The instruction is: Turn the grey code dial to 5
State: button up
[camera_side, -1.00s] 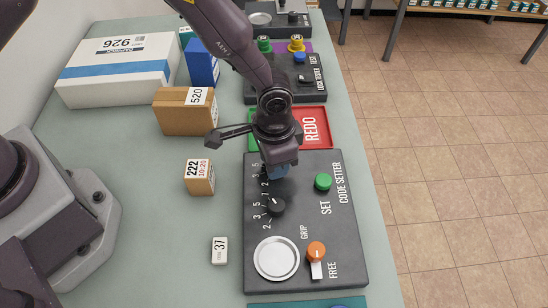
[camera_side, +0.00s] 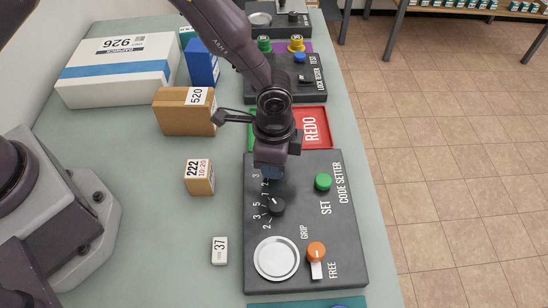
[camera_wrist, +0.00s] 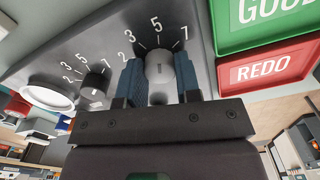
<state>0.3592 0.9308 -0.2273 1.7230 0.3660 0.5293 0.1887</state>
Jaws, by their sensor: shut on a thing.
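The code setter (camera_side: 330,260) is a dark panel with two dials. The grey code dial (camera_wrist: 160,66) is a pale round knob with 2, 3, 5 and 7 printed around it. In the wrist view my gripper (camera_wrist: 160,75) is shut on it, one blue finger on each side. The 5 stands just beyond the knob's middle. I cannot clearly tell which number its pointer marks. In the side view my gripper (camera_side: 270,172) hides this dial at the panel's far end. The black dial (camera_side: 277,206) is beside it and also shows in the wrist view (camera_wrist: 95,86).
The panel also has a green SET button (camera_side: 323,182), an orange GRIP/FREE knob (camera_side: 316,251) and a silver round plate (camera_side: 277,258). A red REDO tray (camera_side: 312,128) lies beyond it. Boxes stand to the left, including the brown 222 box (camera_side: 199,177).

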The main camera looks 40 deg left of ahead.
jog(key=o, duration=0.9)
jog(key=shift+r, duration=0.1)
notch_tip(320, 180, up, 13)
jog(key=shift+f, duration=0.1)
